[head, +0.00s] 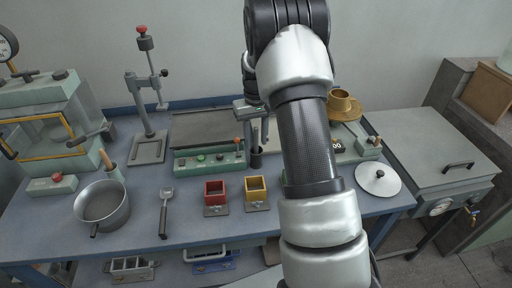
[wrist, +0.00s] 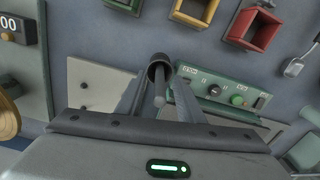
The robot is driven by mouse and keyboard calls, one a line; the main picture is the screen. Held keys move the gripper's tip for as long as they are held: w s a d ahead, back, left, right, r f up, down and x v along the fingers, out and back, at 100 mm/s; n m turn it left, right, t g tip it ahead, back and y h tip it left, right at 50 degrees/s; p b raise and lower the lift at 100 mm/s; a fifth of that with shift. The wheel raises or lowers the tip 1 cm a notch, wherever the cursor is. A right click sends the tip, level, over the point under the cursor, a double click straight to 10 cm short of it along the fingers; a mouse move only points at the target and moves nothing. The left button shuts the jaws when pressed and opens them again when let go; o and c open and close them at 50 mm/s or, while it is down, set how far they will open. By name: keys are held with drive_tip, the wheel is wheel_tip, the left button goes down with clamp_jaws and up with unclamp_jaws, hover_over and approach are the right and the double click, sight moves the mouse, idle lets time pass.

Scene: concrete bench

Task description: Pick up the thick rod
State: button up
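A dark grey upright cylinder with a round end, which looks like the thick rod (wrist: 157,68), shows in the wrist view between and just beyond my fingertips. A thinner grey shaft (wrist: 160,88) lies in line with it; I cannot tell whether it is part of the same rod. My gripper (wrist: 158,82) has its fingers spread on either side, with gaps visible. In the head view the dark cylinder (head: 257,159) stands on the bench just below my gripper (head: 255,138), beside the green control box. My arm covers part of the area to its right.
The green control box (head: 208,160) is close on the left. Red (head: 215,191) and yellow (head: 256,189) bins stand in front.

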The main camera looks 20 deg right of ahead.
drive_tip(key=shift+f, duration=0.95)
clamp_jaws()
drive_tip(key=shift+r, duration=0.1)
wheel_tip(320, 180, up, 10)
drive_tip(key=shift+p, duration=0.3)
